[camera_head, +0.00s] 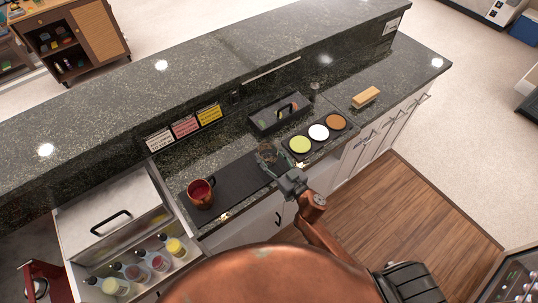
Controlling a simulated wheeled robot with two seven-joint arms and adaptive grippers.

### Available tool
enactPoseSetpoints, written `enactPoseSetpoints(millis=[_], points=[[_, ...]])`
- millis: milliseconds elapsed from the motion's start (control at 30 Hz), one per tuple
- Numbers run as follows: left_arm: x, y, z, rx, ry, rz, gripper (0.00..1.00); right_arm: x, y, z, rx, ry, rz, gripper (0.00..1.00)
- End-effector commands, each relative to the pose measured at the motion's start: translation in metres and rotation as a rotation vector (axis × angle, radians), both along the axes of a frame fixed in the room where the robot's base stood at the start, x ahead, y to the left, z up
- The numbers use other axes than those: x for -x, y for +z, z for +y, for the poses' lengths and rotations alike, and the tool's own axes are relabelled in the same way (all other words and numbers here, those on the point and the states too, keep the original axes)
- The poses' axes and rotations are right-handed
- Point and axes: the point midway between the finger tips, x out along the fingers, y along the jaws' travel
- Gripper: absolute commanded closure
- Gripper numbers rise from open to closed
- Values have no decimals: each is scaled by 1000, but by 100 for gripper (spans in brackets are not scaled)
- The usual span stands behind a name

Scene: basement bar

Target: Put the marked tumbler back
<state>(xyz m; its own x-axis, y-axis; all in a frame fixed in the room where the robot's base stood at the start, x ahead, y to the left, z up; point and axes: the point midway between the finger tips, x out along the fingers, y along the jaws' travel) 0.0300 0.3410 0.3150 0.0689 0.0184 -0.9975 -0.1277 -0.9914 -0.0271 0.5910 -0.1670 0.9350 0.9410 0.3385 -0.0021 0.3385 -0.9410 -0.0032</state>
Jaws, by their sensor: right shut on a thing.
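A clear, dark-looking tumbler (265,153) is at the right end of the black mat (238,179) on the lower counter. My right gripper (277,168) reaches it from the front and is shut on it. The gripper hides part of the glass; I cannot make out a mark on it, or whether its base touches the mat. My left gripper is not in view.
A black caddy (263,125) and a tray with green, white and brown rounds (318,131) are close by. A wooden block (365,97) lies farther right. Bottles (158,262) fill a left well.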

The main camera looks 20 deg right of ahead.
Motion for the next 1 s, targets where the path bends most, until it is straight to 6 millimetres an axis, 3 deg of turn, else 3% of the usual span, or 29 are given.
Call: enactPoseSetpoints(millis=[233, 267, 467, 833, 1000], points=[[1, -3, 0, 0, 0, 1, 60, 0, -4, 0, -1, 0, -1, 87], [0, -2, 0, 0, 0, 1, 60, 0, -4, 0, -1, 0, 1, 48], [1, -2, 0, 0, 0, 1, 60, 0, -3, 0, 0, 0, 0, 35], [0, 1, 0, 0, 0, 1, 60, 0, 2, 0, 2, 0, -2, 33], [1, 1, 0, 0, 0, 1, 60, 23, -1, -8, 1, -1, 3, 33]])
